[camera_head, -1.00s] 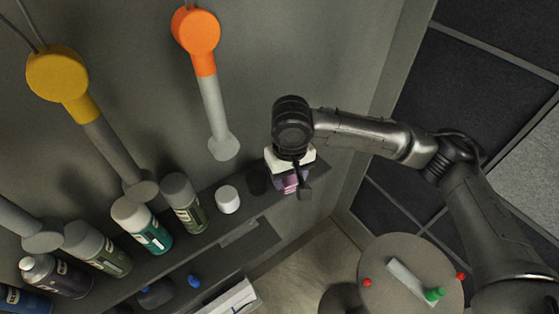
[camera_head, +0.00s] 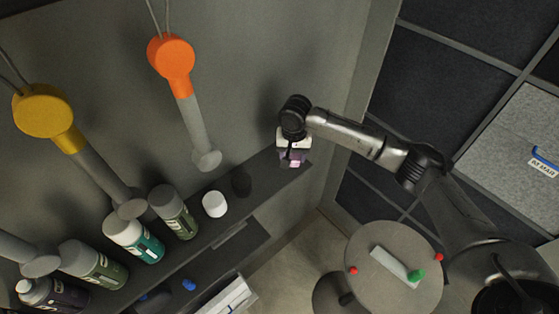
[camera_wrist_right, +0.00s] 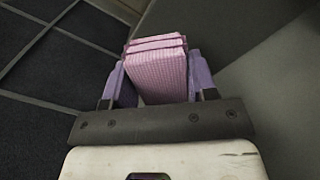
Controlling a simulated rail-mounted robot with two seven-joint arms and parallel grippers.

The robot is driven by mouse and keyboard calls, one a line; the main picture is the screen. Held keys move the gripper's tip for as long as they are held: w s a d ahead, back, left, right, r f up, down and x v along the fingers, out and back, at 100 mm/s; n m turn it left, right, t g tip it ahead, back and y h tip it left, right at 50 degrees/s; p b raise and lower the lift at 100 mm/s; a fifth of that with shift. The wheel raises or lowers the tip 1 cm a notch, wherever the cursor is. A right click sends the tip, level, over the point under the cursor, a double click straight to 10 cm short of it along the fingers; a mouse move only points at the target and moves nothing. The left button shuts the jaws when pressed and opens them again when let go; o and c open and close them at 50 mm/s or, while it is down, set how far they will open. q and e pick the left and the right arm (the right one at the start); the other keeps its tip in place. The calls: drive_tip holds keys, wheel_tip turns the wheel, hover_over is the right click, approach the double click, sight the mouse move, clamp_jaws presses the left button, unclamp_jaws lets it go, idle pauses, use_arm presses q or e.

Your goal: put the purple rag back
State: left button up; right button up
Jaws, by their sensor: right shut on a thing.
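The purple rag (camera_wrist_right: 158,75) is a folded, pinkish-purple checked cloth. In the right wrist view it stands between the two fingers of my right gripper (camera_wrist_right: 155,85), which is shut on it. In the head view a small part of the rag (camera_head: 295,161) shows below my right gripper (camera_head: 293,153), at the right end of the dark wall shelf (camera_head: 262,176). I cannot tell whether the rag touches the shelf. My left gripper is not in view.
On the shelf stand a white-capped pot (camera_head: 214,204), a dark round item (camera_head: 241,184) and several bottles, including a teal one (camera_head: 137,239). An orange-headed tool (camera_head: 171,63) and a yellow-headed tool (camera_head: 45,112) hang above. A round table (camera_head: 386,290) stands lower right.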

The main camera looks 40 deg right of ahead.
drive_tip(key=w+f, duration=0.2)
drive_tip(key=w, duration=0.1)
drive_tip(key=w+a+f, duration=0.1)
drive_tip(key=w, duration=0.1)
drive_tip(key=shift+f, duration=2)
drive_tip(key=shift+s, duration=0.1)
drive_tip(key=o, duration=0.8)
drive_tip(key=shift+f, duration=0.1)
wheel_tip(320, 180, up, 12)
drive_tip(key=shift+r, duration=0.15)
